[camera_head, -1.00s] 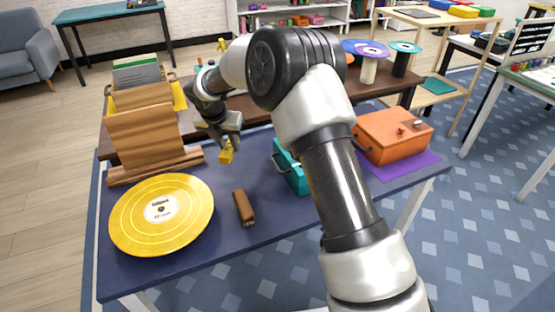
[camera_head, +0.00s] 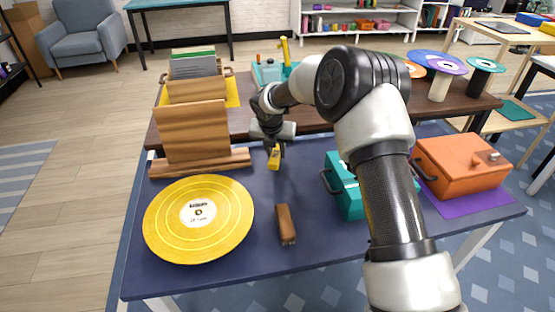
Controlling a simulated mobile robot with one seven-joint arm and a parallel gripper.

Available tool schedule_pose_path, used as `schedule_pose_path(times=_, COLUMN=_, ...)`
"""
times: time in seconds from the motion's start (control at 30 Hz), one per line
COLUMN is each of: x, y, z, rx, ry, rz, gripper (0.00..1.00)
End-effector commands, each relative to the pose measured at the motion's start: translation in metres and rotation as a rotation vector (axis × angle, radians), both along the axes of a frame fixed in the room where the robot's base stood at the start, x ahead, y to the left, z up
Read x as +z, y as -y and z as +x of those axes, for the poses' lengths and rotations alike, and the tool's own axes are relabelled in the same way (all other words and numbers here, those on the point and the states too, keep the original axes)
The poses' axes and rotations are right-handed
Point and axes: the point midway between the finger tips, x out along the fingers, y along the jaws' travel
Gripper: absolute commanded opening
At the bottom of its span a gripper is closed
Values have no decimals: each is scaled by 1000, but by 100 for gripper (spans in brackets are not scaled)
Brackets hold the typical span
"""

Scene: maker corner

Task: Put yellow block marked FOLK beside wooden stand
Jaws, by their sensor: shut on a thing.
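The yellow block (camera_head: 274,161) is held in my gripper (camera_head: 274,150), which points down over the blue table (camera_head: 320,240). My gripper is shut on the block; its marking is too small to read. Whether the block touches the table, I cannot tell. The wooden stand (camera_head: 195,133), with an upright slatted back and a long base, is at the back left of the table. The block is to the right of the stand's base, with a small gap between them in the picture.
A yellow record (camera_head: 229,212) lies in front of the stand. A brown brush-like block (camera_head: 285,225) lies front centre. A teal box (camera_head: 348,190) and an orange box (camera_head: 460,165) on a purple mat (camera_head: 468,202) are at right. A dark bench (camera_head: 312,118) with spools stands behind.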

Motion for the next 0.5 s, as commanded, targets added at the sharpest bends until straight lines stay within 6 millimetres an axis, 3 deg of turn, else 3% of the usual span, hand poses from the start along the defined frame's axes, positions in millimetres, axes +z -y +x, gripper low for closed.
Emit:
schedule_pose_path(times=0.03, x=-14, y=0, z=-1, rx=1, ry=-2, rz=0, gripper=4)
schedule_pose_path(times=0.13, x=-26, y=0, z=0, rx=-1, ry=-1, rz=0, gripper=4)
schedule_pose_path(times=0.47, x=-27, y=0, z=0, rx=-1, ry=-1, rz=0, gripper=4)
schedule_pose_path(times=0.5, x=-28, y=0, z=0, rx=-1, ry=0, rz=0, gripper=27)
